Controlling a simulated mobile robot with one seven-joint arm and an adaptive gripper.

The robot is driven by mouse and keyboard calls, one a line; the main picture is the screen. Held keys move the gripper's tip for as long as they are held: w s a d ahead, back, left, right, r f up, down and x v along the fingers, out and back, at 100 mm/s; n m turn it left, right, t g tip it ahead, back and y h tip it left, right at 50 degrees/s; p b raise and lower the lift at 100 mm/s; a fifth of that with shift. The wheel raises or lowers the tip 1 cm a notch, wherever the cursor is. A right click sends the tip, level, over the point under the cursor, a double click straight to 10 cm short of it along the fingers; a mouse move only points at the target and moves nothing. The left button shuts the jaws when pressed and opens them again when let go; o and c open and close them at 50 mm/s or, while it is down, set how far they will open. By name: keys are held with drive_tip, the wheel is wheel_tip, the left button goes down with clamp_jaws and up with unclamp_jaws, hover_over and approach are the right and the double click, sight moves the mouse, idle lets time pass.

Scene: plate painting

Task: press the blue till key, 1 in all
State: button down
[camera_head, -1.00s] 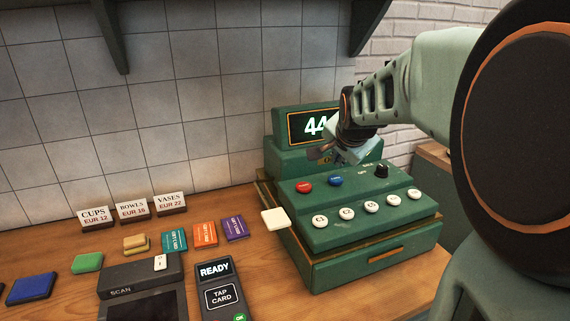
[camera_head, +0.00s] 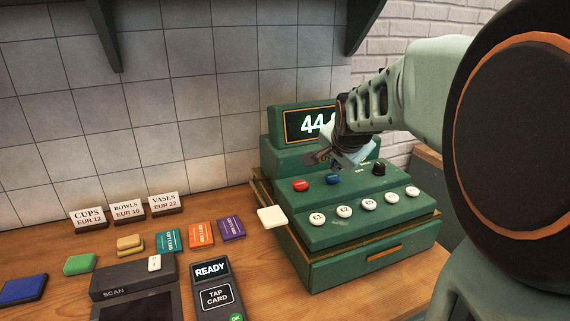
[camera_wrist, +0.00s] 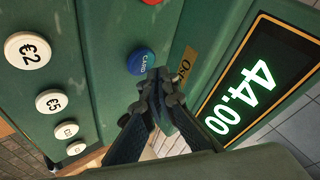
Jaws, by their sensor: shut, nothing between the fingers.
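The blue till key (camera_head: 333,179) is a round button on the green till (camera_head: 370,243), right of the red key in the head view. In the wrist view the blue key (camera_wrist: 140,62) carries white lettering that reads CARD. My gripper (camera_head: 342,161) is shut and empty, just above and behind the blue key in the head view. In the wrist view the closed fingertips (camera_wrist: 160,76) appear right beside the blue key's lower right edge. A gap to the key's top is hard to judge.
The till display (camera_wrist: 240,97) reads 44.00. A red key (camera_head: 300,185), a black knob (camera_head: 378,169) and several white coin keys (camera_head: 344,211) lie close by. A card reader (camera_head: 215,290), a scanner (camera_head: 135,280) and coloured cards (camera_head: 201,234) lie to the left.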

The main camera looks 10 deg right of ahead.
sight(333, 178)
drive_tip(key=shift+f, duration=0.1)
idle(0.6)
drive_tip(key=shift+f+b, duration=0.35)
drive_tip(key=shift+b, duration=0.15)
drive_tip(key=shift+f+b, duration=0.5)
drive_tip(key=shift+f, duration=0.05)
idle(0.7)
drive_tip(key=shift+r, duration=0.15)
drive_tip(key=shift+r+p, duration=0.6)
drive_tip(key=shift+r, duration=0.25)
drive_tip(key=shift+r+p, duration=1.65)
drive_tip(key=shift+r, duration=0.85)
